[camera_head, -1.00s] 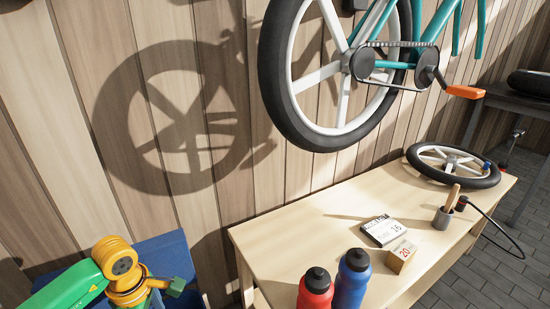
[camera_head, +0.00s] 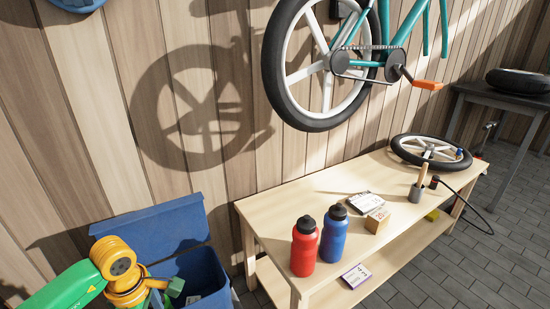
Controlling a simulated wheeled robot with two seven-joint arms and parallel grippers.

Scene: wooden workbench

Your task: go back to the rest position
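My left arm comes in from the lower left, green with a yellow joint. Part of my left gripper (camera_head: 168,290) shows at the bottom edge, in front of the blue bin; its fingertips are not clear, so I cannot tell if it is open. My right gripper is not in view. The wooden workbench (camera_head: 290,212) stands to the right, apart from my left arm.
A red bottle (camera_head: 304,248) and a blue bottle (camera_head: 334,235) stand at the bench's near end. An open blue bin (camera_head: 205,272) stands left of the bench. A bicycle (camera_head: 335,65) hangs above.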

